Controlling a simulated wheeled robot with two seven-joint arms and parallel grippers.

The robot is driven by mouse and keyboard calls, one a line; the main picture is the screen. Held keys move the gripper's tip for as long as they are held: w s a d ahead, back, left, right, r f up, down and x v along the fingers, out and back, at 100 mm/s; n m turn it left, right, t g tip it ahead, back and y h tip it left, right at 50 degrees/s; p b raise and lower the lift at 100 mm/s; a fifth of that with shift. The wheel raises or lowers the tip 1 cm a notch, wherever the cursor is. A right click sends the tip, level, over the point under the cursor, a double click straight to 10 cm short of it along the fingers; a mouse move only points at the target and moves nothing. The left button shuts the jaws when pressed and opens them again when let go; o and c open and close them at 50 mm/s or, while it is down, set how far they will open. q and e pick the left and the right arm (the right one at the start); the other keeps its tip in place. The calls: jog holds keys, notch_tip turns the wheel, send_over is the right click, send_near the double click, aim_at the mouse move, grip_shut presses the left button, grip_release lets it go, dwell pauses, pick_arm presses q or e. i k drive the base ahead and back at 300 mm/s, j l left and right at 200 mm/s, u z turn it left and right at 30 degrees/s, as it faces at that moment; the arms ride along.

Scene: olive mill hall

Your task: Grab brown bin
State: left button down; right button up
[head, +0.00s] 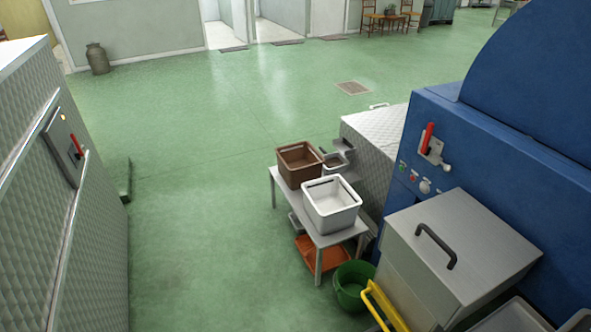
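The brown bin (299,173) is an open, box-shaped container with a slot in its front rim. It stands upright on the far end of a small grey table (328,238), right of the middle of the head view. A white bin (332,213) of similar shape stands on the same table, just in front of the brown one and partly overlapping it in the picture. The inside of the brown bin looks empty, though its floor is hard to see. Neither of my grippers shows in this view.
A large blue machine (500,145) and a steel box with a black handle (455,265) stand right of the table. A green bucket (352,287) is at its near end. An orange tray (313,255) lies beneath it. Green floor (200,220) left of the table is clear.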

aim_at(298, 164)
jog(key=i+j, duration=1.6)
jog(key=j+u, duration=0.05)
jog(key=j, duration=0.05)
